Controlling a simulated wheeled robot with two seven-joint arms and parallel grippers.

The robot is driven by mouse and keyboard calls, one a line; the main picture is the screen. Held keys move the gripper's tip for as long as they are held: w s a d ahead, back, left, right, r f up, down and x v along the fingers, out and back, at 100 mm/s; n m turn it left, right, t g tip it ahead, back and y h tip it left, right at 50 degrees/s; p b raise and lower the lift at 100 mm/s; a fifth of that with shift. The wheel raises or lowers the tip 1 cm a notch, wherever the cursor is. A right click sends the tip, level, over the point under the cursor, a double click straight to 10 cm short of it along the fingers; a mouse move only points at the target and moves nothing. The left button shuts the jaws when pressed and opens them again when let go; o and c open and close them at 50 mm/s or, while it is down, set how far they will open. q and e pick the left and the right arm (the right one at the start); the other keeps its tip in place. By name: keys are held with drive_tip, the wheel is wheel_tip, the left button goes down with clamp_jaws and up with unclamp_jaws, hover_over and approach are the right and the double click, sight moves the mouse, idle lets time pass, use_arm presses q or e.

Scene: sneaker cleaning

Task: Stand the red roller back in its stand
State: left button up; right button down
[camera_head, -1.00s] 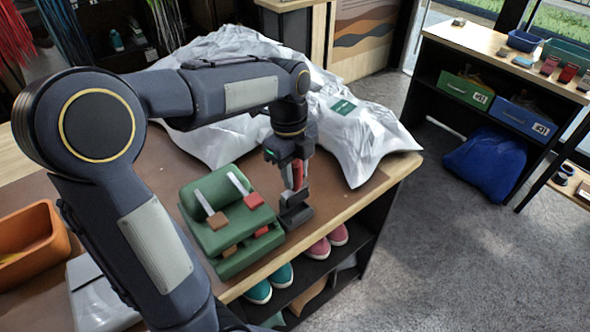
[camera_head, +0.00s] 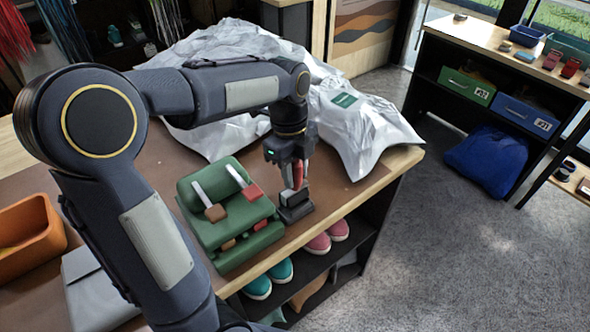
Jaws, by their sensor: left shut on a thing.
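My left gripper (camera_head: 292,186) points down above the table's right part and is shut on the red roller (camera_head: 299,172), whose red part shows between the fingers. A small dark stand (camera_head: 296,212) is on the table right under the gripper. The lower end of the roller is at the stand's top, partly hidden by the fingers. I cannot tell whether it is seated in the stand. My right gripper is not in view.
A green rack (camera_head: 222,228) with brown and red blocks stands close left of the stand. A crumpled white bag (camera_head: 362,135) lies behind. An orange bin (camera_head: 30,245) is at the left. The table's wooden front edge (camera_head: 345,203) is near, with shoes (camera_head: 318,243) on the shelf below.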

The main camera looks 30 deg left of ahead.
use_arm(q)
drive_tip(key=shift+f, duration=0.25)
drive_tip(key=shift+f+b, duration=1.05)
drive_tip(key=shift+f, duration=0.1)
drive_tip(key=shift+f, duration=0.2)
drive_tip(key=shift+f+b, duration=0.3)
drive_tip(key=shift+w+a, duration=0.1)
drive_tip(key=shift+a, duration=0.2)
idle(0.6)
drive_tip(key=o, duration=1.1)
drive_tip(key=r, duration=0.5)
drive_tip(key=a+r, duration=0.1)
drive_tip(key=r, duration=0.1)
drive_tip(key=shift+w+r, duration=0.15)
drive_tip(key=shift+r, duration=0.25)
